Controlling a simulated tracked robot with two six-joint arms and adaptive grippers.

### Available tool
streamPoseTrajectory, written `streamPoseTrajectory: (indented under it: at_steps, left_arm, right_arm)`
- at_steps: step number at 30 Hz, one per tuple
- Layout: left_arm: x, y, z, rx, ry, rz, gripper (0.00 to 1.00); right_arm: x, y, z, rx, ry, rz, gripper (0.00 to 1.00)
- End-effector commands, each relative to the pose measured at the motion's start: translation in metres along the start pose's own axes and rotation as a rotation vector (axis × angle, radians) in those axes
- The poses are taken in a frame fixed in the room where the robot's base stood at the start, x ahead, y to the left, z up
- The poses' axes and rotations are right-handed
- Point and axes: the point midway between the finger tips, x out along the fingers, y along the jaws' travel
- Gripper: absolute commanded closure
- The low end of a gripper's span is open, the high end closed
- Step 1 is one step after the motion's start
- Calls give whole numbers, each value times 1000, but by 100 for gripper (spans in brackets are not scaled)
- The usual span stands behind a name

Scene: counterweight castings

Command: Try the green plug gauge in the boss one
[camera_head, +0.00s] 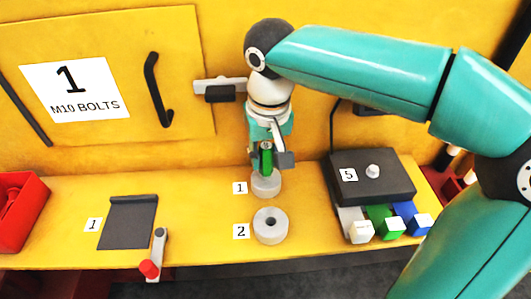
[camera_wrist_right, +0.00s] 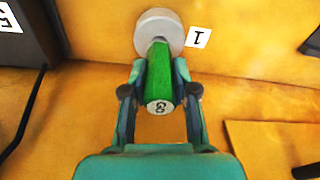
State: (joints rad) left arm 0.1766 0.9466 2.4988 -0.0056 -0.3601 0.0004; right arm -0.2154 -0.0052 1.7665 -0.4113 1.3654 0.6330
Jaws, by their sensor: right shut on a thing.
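My right gripper (camera_head: 269,160) is shut on the green plug gauge (camera_head: 266,156) above boss one (camera_head: 266,187), a pale round casting by the label 1. In the right wrist view the green gauge (camera_wrist_right: 160,80) sits between the fingers of the gripper (camera_wrist_right: 159,72), its end marked 8 facing the camera. Its far end meets the face of boss one (camera_wrist_right: 152,22) near the middle. The bore is hidden behind the gauge, so I cannot tell whether the tip is inside. My left gripper is not in view.
Boss two (camera_head: 271,226), with an open bore, stands in front of boss one. A dark block (camera_head: 372,178) labelled 5 is to the right, with white, green and blue pieces before it. A dark plate (camera_head: 127,223), a red-knobbed crank (camera_head: 154,258) and a red bin (camera_head: 22,205) are left.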

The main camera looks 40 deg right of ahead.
Motion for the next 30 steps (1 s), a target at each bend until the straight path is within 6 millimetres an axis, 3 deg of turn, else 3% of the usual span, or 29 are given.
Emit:
streamPoseTrajectory:
  at_steps: [30]
  left_arm:
    - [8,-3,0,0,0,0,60]
  right_arm:
    - [11,0,1,0,1,0,100]
